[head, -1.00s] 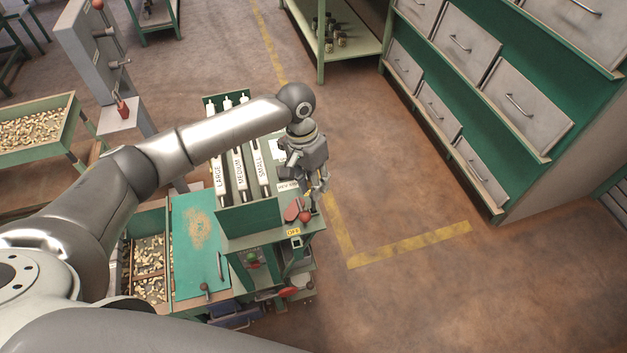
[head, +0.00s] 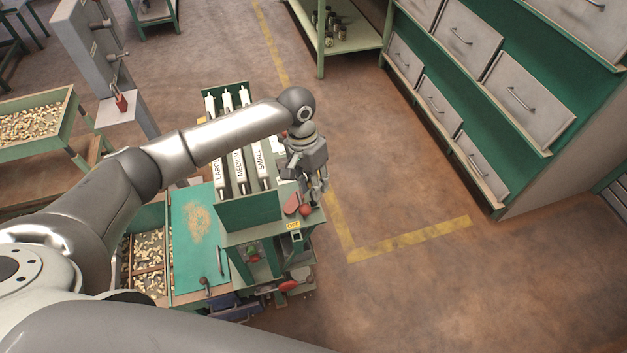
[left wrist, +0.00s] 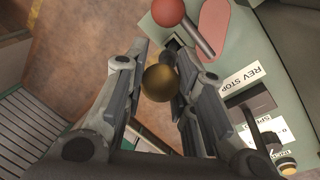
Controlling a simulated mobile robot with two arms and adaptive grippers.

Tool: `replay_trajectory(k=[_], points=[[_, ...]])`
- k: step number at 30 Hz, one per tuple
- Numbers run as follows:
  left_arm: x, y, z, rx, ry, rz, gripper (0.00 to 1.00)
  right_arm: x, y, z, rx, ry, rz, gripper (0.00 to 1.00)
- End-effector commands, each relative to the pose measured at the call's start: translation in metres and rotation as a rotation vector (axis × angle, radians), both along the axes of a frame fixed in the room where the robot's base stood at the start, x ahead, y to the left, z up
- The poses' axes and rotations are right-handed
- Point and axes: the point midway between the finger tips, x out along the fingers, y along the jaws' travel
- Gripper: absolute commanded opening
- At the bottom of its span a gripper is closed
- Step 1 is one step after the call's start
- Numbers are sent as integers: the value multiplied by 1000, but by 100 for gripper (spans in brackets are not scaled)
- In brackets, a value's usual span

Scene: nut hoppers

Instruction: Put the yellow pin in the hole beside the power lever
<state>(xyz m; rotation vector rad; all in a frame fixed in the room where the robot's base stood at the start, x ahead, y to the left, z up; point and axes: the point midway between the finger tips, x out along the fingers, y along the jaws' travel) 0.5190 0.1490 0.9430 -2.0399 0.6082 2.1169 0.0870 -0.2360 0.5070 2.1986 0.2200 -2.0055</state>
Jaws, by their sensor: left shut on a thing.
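My left gripper (head: 316,192) is above the right front corner of the green machine (head: 262,218). In the left wrist view its fingers (left wrist: 165,90) are shut on the yellow pin (left wrist: 162,82), whose round brass-coloured knob shows between them. The pin's lower end is hidden. A lever with a red ball (left wrist: 168,12) and a metal stem stands close by the fingertips, beside a reddish plate (left wrist: 214,30); the red ball (head: 306,210) also shows in the head view. A dark opening shows near the fingertips, but I cannot tell whether the pin is in it. My right gripper is not in view.
A "REV STOP" label (left wrist: 243,78) and controls are beside the fingers. Three labelled chutes (head: 240,170) stand left of the gripper. A drawer cabinet (head: 470,100) is at right. The floor between is clear.

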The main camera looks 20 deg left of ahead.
Motion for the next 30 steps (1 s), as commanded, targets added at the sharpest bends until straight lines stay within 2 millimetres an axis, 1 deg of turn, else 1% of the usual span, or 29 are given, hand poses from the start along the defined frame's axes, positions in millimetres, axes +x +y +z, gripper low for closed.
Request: replay_trajectory(k=[30], points=[[0, 0, -31, 0, 0, 1, 0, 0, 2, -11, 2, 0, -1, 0]])
